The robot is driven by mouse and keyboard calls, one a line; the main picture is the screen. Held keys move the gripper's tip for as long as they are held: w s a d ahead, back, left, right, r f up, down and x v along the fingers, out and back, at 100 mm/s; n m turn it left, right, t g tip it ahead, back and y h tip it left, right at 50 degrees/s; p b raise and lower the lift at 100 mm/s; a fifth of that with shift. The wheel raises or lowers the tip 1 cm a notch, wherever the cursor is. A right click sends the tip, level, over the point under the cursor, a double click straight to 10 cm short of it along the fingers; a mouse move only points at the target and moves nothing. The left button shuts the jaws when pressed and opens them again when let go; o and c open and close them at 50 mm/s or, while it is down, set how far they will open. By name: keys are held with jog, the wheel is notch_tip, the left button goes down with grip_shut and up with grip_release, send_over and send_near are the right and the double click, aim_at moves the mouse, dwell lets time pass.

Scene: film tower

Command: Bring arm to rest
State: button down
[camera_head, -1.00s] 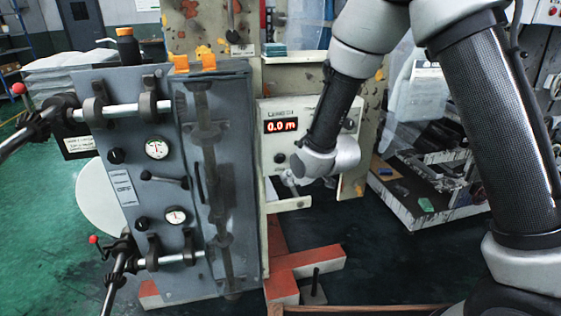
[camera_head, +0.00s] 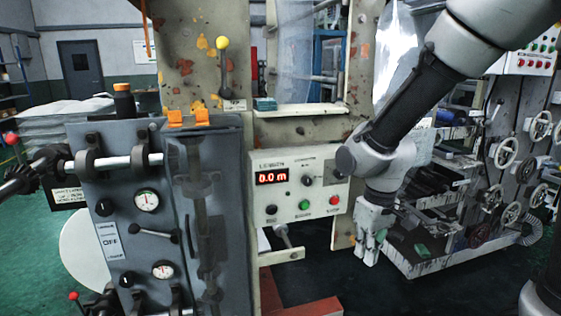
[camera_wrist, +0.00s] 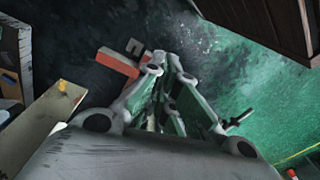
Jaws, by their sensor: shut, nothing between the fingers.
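My arm reaches in from the upper right in the head view and bends down at the wrist. My gripper (camera_head: 370,252) hangs below it, pointing down, to the right of the white control panel (camera_head: 318,187). In the wrist view my gripper (camera_wrist: 165,80) has its fingers together, with nothing held. Dark floor with a red-orange beam (camera_wrist: 117,62) lies beyond the fingers there. In the head view the gripper appears apart from the panel.
A grey machine cabinet (camera_head: 125,215) with gauges and rollers stands at the left. A lever with a yellow knob (camera_head: 223,44) rises behind it. A low rack (camera_head: 440,257) and a panel of handwheels (camera_head: 507,155) stand at the right. Dark floor is open below the gripper.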

jog(key=s+d+r+m+t, duration=0.2)
jog(key=s+d+r+m, duration=0.1)
jog(key=s+d+r, duration=0.3)
jog(key=s+d+r+m+t, duration=0.2)
jog(key=s+d+r, duration=0.4)
jog(key=d+r, duration=0.4)
jog(key=shift+d+r+m+h, duration=0.2)
jog(key=shift+d+m+h, duration=0.15)
jog(key=shift+m, duration=0.15)
jog(key=shift+w, duration=0.1)
